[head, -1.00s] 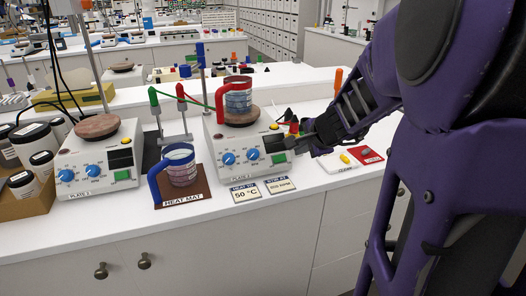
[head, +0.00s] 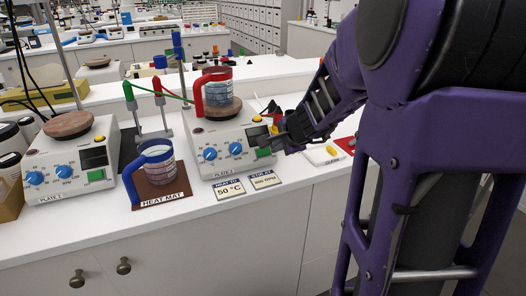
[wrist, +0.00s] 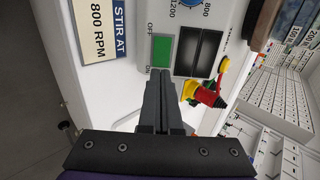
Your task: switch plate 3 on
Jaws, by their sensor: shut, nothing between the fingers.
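Plate 3 (head: 203,160) is a white hotplate with two blue knobs and a dark display, in the middle of the head view. Its green rocker switch (head: 263,152) is at the right of its front face. In the wrist view the green switch (wrist: 161,52) lies between the OFF and ON marks, beside the dark display (wrist: 197,54). My gripper (head: 279,144) is shut and empty in front of the switch. In the wrist view its fingertips (wrist: 155,84) are close to the ON end; I cannot tell whether they touch. A red-handled beaker (head: 216,90) stands on the hotplate's round top.
A blue-handled beaker (head: 158,160) stands on the heat mat (head: 176,193) to the left. Another hotplate (head: 70,170) is farther left. Cards reading 50 °C (head: 229,191) and 800 RPM (head: 265,180) lie in front of plate 3. Red and yellow items (wrist: 206,92) are near my fingers.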

